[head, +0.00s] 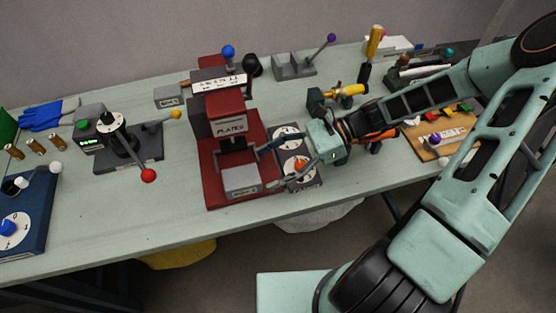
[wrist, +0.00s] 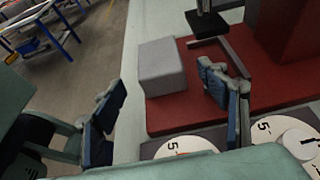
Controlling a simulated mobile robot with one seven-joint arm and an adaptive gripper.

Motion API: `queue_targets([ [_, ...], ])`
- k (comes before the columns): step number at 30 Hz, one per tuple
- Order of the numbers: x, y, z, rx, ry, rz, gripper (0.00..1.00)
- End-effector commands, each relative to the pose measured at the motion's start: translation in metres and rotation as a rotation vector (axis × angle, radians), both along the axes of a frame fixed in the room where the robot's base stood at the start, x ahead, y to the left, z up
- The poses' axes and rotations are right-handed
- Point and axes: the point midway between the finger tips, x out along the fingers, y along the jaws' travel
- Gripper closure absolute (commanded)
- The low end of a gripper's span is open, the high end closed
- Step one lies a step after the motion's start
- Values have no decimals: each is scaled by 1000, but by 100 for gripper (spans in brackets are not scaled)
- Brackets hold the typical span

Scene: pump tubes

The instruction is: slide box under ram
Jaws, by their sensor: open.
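The grey box (head: 241,181) sits at the front of the red press base (head: 212,190), in front of the ram. In the wrist view the box (wrist: 162,66) lies ahead, roughly between the fingers.
A dark panel with white dials (head: 296,166) lies under my gripper, right of the press. A yellow-handled tool (head: 345,91) stands behind it. A lever device (head: 125,140) with a red knob is to the left. The bench front edge runs close by.

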Motion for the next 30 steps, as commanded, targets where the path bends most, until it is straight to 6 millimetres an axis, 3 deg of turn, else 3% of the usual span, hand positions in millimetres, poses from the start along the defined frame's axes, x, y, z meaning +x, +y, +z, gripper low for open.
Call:
queue_targets([
  [6,-10,38,-15,4,2,4,33],
  [13,-17,67,-28,1,0,2,33],
  [27,-19,79,-33,-1,-1,-1,33],
  [30,-19,79,-33,-1,-1,-1,41],
])
